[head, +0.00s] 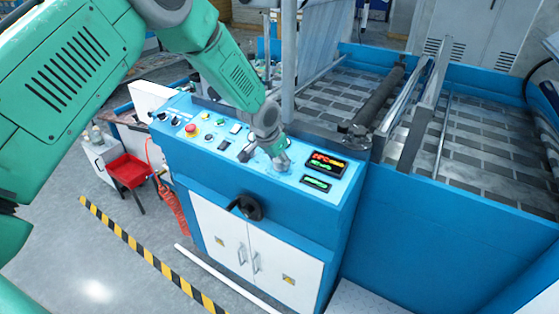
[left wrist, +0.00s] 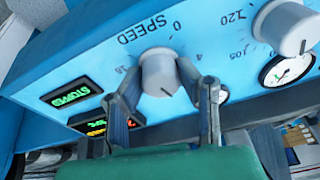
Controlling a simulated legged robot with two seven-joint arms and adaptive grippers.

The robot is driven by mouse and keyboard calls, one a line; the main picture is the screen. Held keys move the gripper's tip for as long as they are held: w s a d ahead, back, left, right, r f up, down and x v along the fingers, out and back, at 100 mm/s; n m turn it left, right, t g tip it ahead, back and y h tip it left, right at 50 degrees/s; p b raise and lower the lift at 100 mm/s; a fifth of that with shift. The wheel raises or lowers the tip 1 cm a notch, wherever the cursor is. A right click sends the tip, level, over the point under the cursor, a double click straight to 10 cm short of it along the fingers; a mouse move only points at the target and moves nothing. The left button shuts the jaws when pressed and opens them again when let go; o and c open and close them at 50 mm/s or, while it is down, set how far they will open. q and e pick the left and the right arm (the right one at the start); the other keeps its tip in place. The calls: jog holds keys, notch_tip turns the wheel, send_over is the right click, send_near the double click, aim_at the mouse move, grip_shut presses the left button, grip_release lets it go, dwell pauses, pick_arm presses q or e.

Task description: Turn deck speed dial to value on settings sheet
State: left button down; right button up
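The deck speed dial (left wrist: 158,72) is a pale round knob on the blue panel, beside the word SPEED and printed scale numbers. A dark pointer line on its face points toward the lower right in the left wrist view. My left gripper (left wrist: 160,80) has one finger on each side of the dial, with the fingertips against its sides. My right gripper is not in view. I cannot make out a settings sheet.
A green-lit display (left wrist: 72,94) reads STOPPED. Another knob (left wrist: 290,28) and a gauge (left wrist: 286,70) sit to the right. The console has a red emergency button (head: 191,130) and a black handwheel (head: 246,207) on its front.

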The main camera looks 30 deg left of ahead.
pick_arm(q)
jog(key=shift+m, duration=0.4)
jog(key=shift+m+h, duration=0.3)
jog(key=shift+m, duration=0.7)
jog(key=m, duration=0.2)
jog(key=shift+m+p, duration=0.3)
jog(key=shift+p, duration=0.05)
jog(key=m, duration=0.3)
jog(key=shift+a+m+g+h, duration=0.1)
jog(key=shift+m+g+h, duration=0.2)
jog(key=shift+g+h, duration=0.1)
jog(key=shift+m+b, duration=0.35)
jog(key=shift+m, duration=1.05)
jog(key=shift+g, duration=0.3)
jog(key=c, duration=1.2)
grip_release()
jog(key=shift+w, duration=0.1)
